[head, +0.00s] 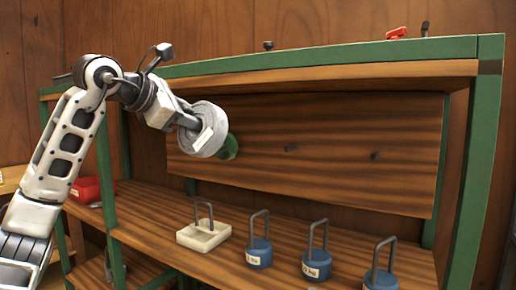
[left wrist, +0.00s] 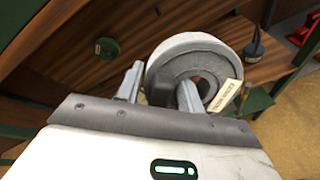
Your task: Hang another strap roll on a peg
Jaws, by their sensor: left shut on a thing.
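My left gripper (head: 188,124) is shut on a pale grey strap roll (head: 207,137), held in front of the wooden back panel (head: 330,120). In the left wrist view the fingers (left wrist: 160,90) grip the rim of this roll (left wrist: 196,46); its centre hole and a cream label show. A green roll (head: 229,149) is at the panel, partly hidden behind the grey one; it also shows in the left wrist view (left wrist: 107,47). Two dark pegs, a middle peg (head: 291,148) and a right peg (head: 375,155), stick out of the panel bare. My right gripper is out of view.
A red bin (head: 87,190) is at the left. Green frame posts (head: 474,170) bound the rack. A red item (head: 397,32) lies on top.

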